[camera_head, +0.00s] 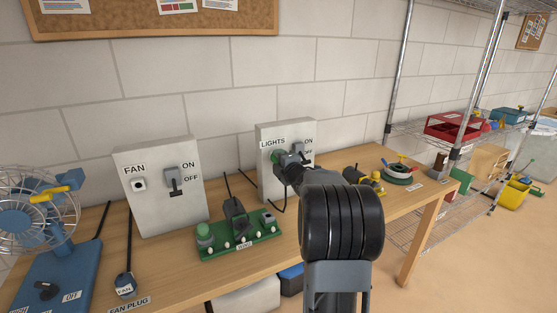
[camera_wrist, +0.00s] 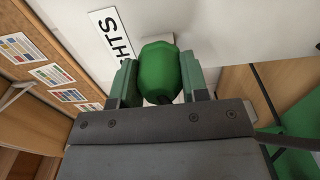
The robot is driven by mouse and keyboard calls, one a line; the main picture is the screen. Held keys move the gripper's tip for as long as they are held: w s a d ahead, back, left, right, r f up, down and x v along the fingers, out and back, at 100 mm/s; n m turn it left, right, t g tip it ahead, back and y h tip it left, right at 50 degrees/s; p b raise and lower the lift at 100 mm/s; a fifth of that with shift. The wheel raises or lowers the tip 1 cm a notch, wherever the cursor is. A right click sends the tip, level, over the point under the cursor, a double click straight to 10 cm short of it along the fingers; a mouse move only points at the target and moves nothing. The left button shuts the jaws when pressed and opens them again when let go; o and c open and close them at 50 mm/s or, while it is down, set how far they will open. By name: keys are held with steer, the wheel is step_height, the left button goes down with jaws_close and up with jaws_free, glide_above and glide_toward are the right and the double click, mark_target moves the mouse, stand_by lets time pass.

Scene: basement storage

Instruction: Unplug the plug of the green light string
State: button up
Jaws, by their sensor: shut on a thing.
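A green plug (camera_wrist: 160,72) sits between the two fingers of my gripper (camera_wrist: 160,80) in the wrist view, and the fingers press on its sides. In the head view a small part of the green plug (camera_head: 275,157) shows at the front of the grey LIGHTS box (camera_head: 263,183), left of the lever switch. My gripper (camera_head: 284,160) is at the box face there, shut on the plug. My arm hides part of the box. Whether the plug is fully seated in its socket cannot be told.
A grey FAN box (camera_head: 150,212) with a lever stands to the left. A green board (camera_head: 240,243) with knobs lies in front of the boxes. A blue fan (camera_head: 60,270) stands far left. The wooden table (camera_head: 417,193) has a reel (camera_head: 397,174) to the right. A wire shelf stands behind.

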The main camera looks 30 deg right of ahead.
steer(key=shift+r, duration=0.1)
steer(key=o, duration=1.2)
steer(key=shift+w, duration=0.1)
steer(key=shift+s+a+b, duration=0.2)
steer(key=shift+s+b, duration=0.1)
steer(key=shift+s, duration=1.2)
steer(key=shift+s+a+b, duration=0.2)
steer(key=shift+s+b, duration=0.05)
steer(key=shift+s, duration=1.2)
steer(key=shift+s+a+b, duration=0.2)
steer(key=shift+s+b, duration=0.1)
steer(key=shift+s, duration=1.2)
